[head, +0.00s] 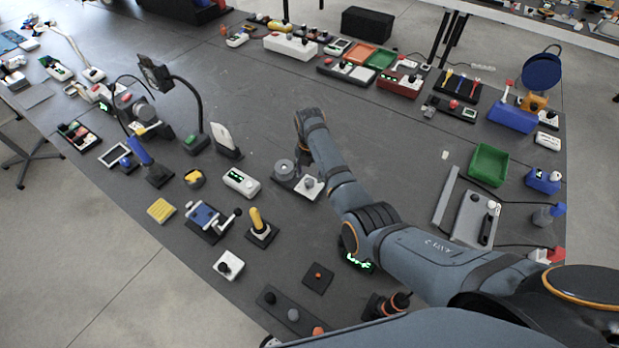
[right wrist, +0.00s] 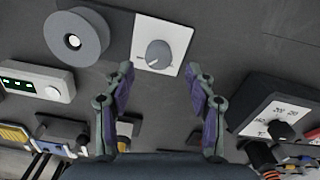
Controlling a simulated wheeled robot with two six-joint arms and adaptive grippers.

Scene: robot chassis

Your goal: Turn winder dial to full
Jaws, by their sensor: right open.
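The winder is a dark base with a grey round spool (right wrist: 77,36) and a white dial plate (right wrist: 176,34). A grey round winder dial (right wrist: 158,54) with a thin pointer mark sits on the plate; its exact setting is too small to read. In the head view the dial (head: 309,182) is right of the spool (head: 284,168), near mid-table. My right gripper (right wrist: 160,74) is open and empty, its two fingers apart and short of the dial in the wrist view. In the head view it is small, at the end of my right arm. My left gripper is not visible.
A white box with a green display (head: 241,182) stands left of the winder. A black box with a white labelled face and dark knob (right wrist: 268,122) is at right in the wrist view. A green tray (head: 488,165) lies farther right. Table behind the winder is mostly clear.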

